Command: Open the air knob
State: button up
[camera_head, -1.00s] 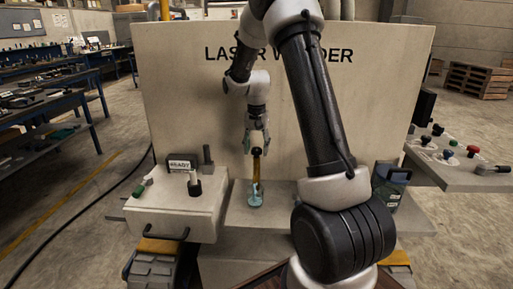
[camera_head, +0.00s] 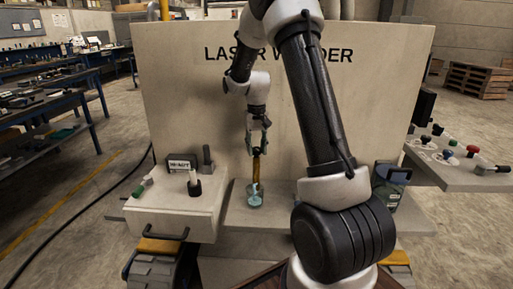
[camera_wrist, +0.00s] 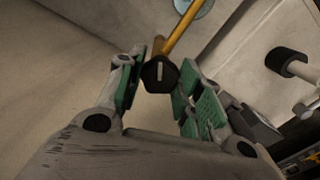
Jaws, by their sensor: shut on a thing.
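The air knob (camera_wrist: 160,74) is a black knob with a pale line on its face, in the wrist view. It sits at the end of a yellow pipe (camera_wrist: 182,30). In the head view the pipe (camera_head: 256,171) stands upright on a round teal-grey base (camera_head: 255,195) on the ledge. My gripper (camera_head: 258,146) is above the pipe, pointing down, its fingers drawn in around the top. In the wrist view the green pads of my gripper (camera_wrist: 160,88) lie on both sides of the knob, shut on it. In the head view the fingers hide the knob.
A grey box (camera_head: 175,212) with levers, a small display (camera_head: 181,164) and a handle stands left of the pipe. The laser welder's panel (camera_head: 200,100) rises behind. A dark device (camera_head: 392,180) sits at right, and a side panel (camera_head: 455,155) carries coloured knobs.

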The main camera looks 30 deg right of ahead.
aim_at(256, 148)
jog(key=o, duration=1)
jog(key=shift+o, duration=0.2)
jog(key=shift+r, duration=0.1)
notch_tip(256, 148, up, 12)
jog(key=shift+w, duration=0.1)
jog(key=s+a+r+n+t, duration=0.1)
jog(key=s+a+r, duration=0.1)
jog(key=s, duration=0.8)
jog(key=s+a+r+n+t, duration=0.1)
jog(key=s+a+r+t, duration=0.1)
jog(key=s, duration=0.9)
jog(key=s+a+r+n+t, duration=0.1)
jog(key=s+a+r, duration=0.1)
jog(key=s, duration=0.8)
jog(key=shift+s+a+n, duration=0.3)
jog(key=shift+a, duration=0.5)
